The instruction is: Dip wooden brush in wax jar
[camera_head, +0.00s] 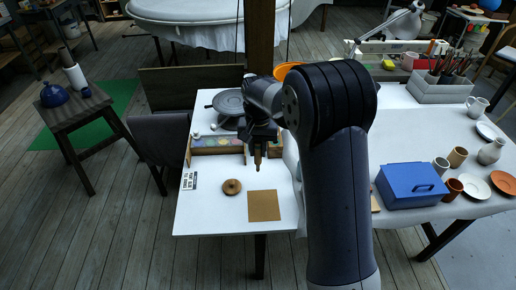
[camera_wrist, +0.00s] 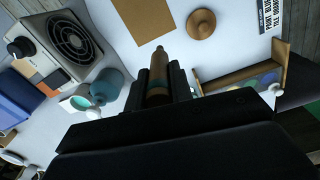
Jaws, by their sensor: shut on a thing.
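My gripper (camera_head: 258,150) is shut on the wooden brush (camera_head: 257,163), which points down above the white table. In the wrist view my gripper (camera_wrist: 160,90) has its dark fingers on both sides of the brush (camera_wrist: 158,66), whose tapered tip sticks out past them. A teal vessel (camera_wrist: 108,83) stands to the left of the gripper in the wrist view. Beside it is a pale round container (camera_wrist: 79,103) with a greenish inside. I cannot tell for certain which is the wax jar. My arm hides that part of the table in the head view.
A wooden paint box (camera_head: 218,143) lies left of the gripper, with a grey turntable (camera_head: 229,102) behind. A brown square (camera_head: 264,206), a round wooden piece (camera_head: 232,187) and a printed card (camera_head: 189,181) lie in front. A blue box (camera_head: 411,185) stands right. The front left tabletop is clear.

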